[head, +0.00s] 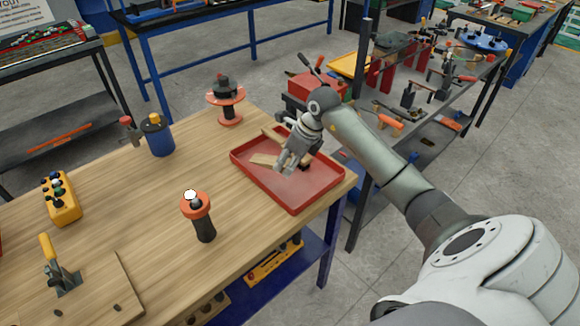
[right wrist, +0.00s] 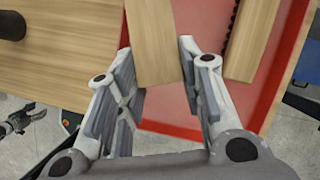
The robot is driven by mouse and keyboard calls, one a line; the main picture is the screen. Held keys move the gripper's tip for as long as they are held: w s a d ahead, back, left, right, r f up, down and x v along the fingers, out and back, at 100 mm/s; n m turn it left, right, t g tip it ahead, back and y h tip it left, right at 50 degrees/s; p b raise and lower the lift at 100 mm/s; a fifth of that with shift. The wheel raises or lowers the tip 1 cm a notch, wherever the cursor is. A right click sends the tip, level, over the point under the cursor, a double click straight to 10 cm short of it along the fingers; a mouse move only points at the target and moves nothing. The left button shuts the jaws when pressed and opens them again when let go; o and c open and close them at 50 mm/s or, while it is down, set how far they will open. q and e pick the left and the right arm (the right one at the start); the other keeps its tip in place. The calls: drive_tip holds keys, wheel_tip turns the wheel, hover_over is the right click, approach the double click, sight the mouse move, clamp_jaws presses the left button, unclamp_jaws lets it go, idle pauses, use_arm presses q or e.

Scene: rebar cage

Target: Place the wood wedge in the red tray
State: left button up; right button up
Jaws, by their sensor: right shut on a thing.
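The red tray (head: 290,190) lies on the right end of the wooden workbench. My right gripper (head: 287,166) is over the tray, pointing down. It is shut on the wood wedge (head: 263,160), a pale wooden piece that sticks out to the left of the fingers, inside the tray's outline. In the right wrist view the wedge (right wrist: 152,35) lies between the two fingers (right wrist: 158,80), with the red tray (right wrist: 200,12) behind. I cannot tell whether the wedge touches the tray floor. My left gripper is not in view.
A second wooden piece (right wrist: 250,40) lies at the tray's side. A red-flanged spool (head: 228,100), a blue cylinder (head: 158,138), an orange-topped black post (head: 200,215) and a yellow button box (head: 61,199) stand on the bench.

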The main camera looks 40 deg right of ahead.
sight(286, 180)
drive_tip(key=shift+w+d+f, duration=0.3)
drive_tip(key=shift+d+f, duration=0.1)
drive_tip(key=shift+f, duration=0.15)
drive_tip(key=shift+w+d+f, duration=0.25)
drive_tip(key=shift+d+f, duration=0.1)
drive_tip(key=shift+f, duration=0.2)
wheel_tip(286, 180, down, 2)
drive_tip(key=shift+f+p, duration=0.1)
drive_tip(key=shift+p, duration=0.85)
drive_tip(key=shift+f, duration=0.45)
drive_tip(key=shift+f, duration=0.1)
drive_tip(key=shift+f+b, duration=0.55)
drive_tip(key=shift+b, duration=0.05)
drive_tip(key=o, duration=1.1)
drive_tip(key=shift+r, duration=0.2)
